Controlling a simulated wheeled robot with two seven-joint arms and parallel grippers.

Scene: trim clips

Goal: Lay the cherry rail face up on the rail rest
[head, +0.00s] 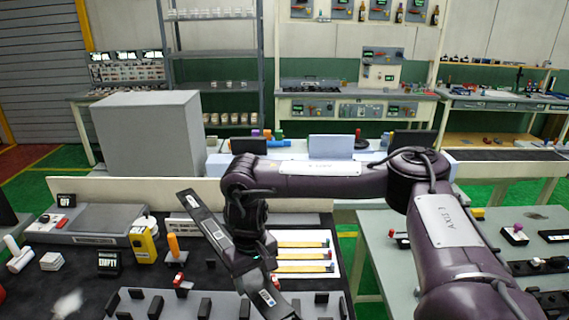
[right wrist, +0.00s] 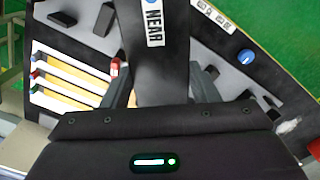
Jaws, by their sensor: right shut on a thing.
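My right gripper (head: 245,258) is shut on a long dark rail (head: 207,222) and holds it slanted, above the dark bench. In the right wrist view the rail (right wrist: 162,75) runs between the fingers and bears a white label reading NEAR. Its cherry colour does not show, and I cannot tell which side is its face. A grey plate with several black upright blocks (head: 155,306), possibly the rail rest, lies at the front of the bench. My left gripper is not in view.
A white board (head: 330,240) with yellow strips and coloured end pieces lies right of the gripper. Another table (head: 385,270) is at right, beyond a gap.

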